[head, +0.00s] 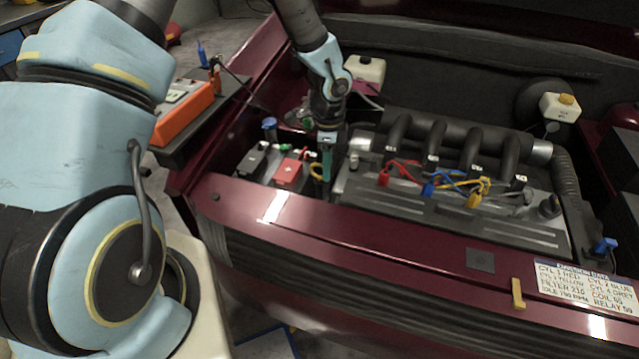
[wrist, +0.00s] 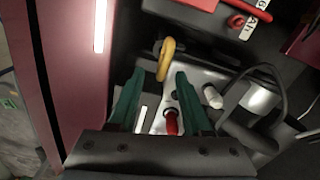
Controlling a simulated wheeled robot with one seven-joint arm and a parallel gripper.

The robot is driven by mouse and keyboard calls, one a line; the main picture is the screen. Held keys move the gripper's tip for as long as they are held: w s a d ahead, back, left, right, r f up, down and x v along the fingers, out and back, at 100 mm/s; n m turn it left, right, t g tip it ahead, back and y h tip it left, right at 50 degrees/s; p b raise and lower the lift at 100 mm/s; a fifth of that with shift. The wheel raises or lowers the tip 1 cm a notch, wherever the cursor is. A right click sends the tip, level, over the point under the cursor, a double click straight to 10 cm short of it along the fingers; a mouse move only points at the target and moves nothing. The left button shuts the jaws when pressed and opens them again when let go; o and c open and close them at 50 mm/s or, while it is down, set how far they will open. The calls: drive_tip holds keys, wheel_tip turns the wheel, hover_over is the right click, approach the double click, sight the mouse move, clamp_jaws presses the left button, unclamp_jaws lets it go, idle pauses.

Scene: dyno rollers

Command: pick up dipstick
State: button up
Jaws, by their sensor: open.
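The dipstick's yellow ring handle (wrist: 164,56) stands up just beyond my fingertips in the wrist view, roughly in line with the space between them. In the head view the yellow ring (head: 314,173) shows just left of my gripper, beside the engine block. My gripper (head: 327,164) points down into the engine bay, and its green fingers (wrist: 158,78) are apart with nothing held. The dipstick's shaft below the ring is mostly hidden.
The battery's red terminal cover (head: 288,171) is close on the left. The engine cover (head: 440,212) with coloured leads lies to the right. The car's dark red front panel (head: 380,228) runs along the near side. An orange tester (head: 184,112) stands at the left.

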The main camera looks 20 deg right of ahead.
drive_tip(key=shift+f, duration=1.2)
clamp_jaws()
idle(0.5)
